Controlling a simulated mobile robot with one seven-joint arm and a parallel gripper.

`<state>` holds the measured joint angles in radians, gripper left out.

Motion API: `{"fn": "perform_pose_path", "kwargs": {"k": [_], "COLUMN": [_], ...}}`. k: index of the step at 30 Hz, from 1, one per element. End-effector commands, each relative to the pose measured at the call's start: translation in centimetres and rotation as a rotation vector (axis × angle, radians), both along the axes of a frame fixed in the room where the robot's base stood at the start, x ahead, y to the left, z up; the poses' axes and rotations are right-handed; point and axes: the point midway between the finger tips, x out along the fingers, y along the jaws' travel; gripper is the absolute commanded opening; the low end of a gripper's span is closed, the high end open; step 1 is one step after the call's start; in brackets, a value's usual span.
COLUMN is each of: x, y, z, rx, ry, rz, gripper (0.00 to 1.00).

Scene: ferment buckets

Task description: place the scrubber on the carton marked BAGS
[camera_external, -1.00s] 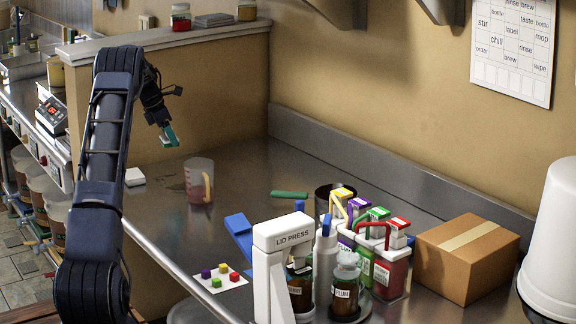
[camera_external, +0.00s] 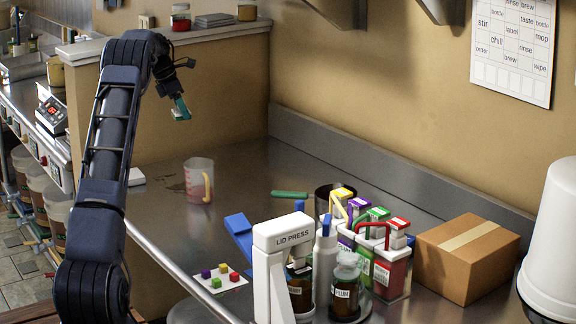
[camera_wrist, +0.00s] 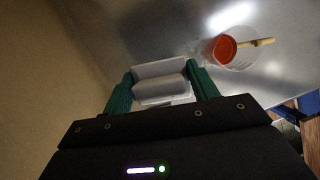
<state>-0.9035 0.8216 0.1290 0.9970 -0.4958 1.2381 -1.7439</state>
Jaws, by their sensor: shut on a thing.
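My gripper (camera_external: 181,110) is raised over the back left of the metal counter, well above its surface. In the wrist view its green fingers (camera_wrist: 161,92) are shut on a pale grey-white thing (camera_wrist: 160,70), which looks like the scrubber. Its shape is only partly clear, and in the external view it is too small to make out. A brown cardboard carton (camera_external: 458,267) with a tape strip stands at the right of the counter, far from my gripper. No BAGS marking shows on its visible sides.
A clear jug with red liquid (camera_external: 199,181) stands on the counter below my gripper. The lid press (camera_external: 280,240), labelled bottles and colour-topped containers (camera_external: 392,270) crowd in front of the carton. A white bucket (camera_external: 552,240) stands right of it. The back middle counter is clear.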

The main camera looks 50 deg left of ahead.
Motion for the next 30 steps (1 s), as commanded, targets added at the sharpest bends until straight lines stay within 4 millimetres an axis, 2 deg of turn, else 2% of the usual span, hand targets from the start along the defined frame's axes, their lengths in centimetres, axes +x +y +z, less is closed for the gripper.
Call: {"fn": "perform_pose_path", "kwargs": {"k": [1,6,15,21,30], "x": [1.6,6.7,14.6,19.0,24.2], "y": [-1.5,-6.9,-17.4,-25.0,-37.0], "z": [0.3,1.2,2.7,3.7,5.3], "rx": [0.000,0.002,-0.001,0.000,0.000], "ry": [-0.001,-0.002,-0.001,-0.001,-0.002], "rz": [-0.027,-0.118,-0.282,-0.391,-0.557], "gripper": [0.36,0.36,0.36,0.36,0.36]}}
